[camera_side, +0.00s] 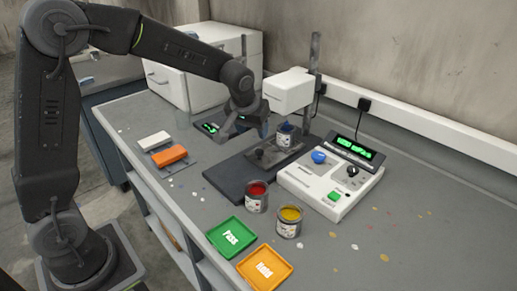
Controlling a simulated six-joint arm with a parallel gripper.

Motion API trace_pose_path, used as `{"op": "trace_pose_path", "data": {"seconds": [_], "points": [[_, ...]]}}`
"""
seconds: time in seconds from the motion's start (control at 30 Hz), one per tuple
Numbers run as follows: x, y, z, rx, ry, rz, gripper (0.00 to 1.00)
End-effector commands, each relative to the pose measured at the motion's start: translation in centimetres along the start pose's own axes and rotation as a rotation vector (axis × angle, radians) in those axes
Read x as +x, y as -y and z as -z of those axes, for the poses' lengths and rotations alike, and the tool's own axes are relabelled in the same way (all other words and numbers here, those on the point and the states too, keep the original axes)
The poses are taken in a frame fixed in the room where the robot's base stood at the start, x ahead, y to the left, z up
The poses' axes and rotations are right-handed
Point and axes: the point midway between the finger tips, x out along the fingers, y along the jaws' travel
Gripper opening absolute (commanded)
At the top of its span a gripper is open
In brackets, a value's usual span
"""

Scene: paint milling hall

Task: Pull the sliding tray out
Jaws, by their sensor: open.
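A dark sliding tray (262,156) lies low on a long dark base plate (232,181) in the middle of the bench. A small dark raised part, perhaps its handle, shows on top of it. A can of blue paint (285,139) stands at the tray's far end, under the white head (289,91) of a stand. My gripper (243,131) is open and empty. It appears above and to the left of the tray, apart from it; its exact height is hard to judge.
Cans of red paint (257,198) and yellow paint (289,223) stand in front. A white control box (327,184) is on the right. Green (232,238) and orange (264,269) trays lie at the near edge. White and orange blocks (169,156) lie left. Bench at right is mostly clear.

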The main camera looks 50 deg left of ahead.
Motion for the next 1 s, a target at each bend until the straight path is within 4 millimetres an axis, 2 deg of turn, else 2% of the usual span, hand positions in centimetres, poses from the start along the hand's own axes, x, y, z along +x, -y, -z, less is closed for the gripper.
{"op": "trace_pose_path", "data": {"seconds": [0.1,0.3,0.5,0.67,0.9,1.0], "points": [[2.8,0.1,-0.1,0.000,0.005,0.002,0.54],[6.6,0.0,-0.1,-0.001,0.004,0.001,0.54],[9.1,0.0,0.0,0.000,0.001,-0.001,0.54],[9.8,0.0,0.0,0.000,0.000,-0.001,0.54],[9.8,0.0,0.0,0.000,-0.001,-0.001,0.54],[9.8,0.0,0.0,0.000,-0.001,-0.001,0.46]]}}
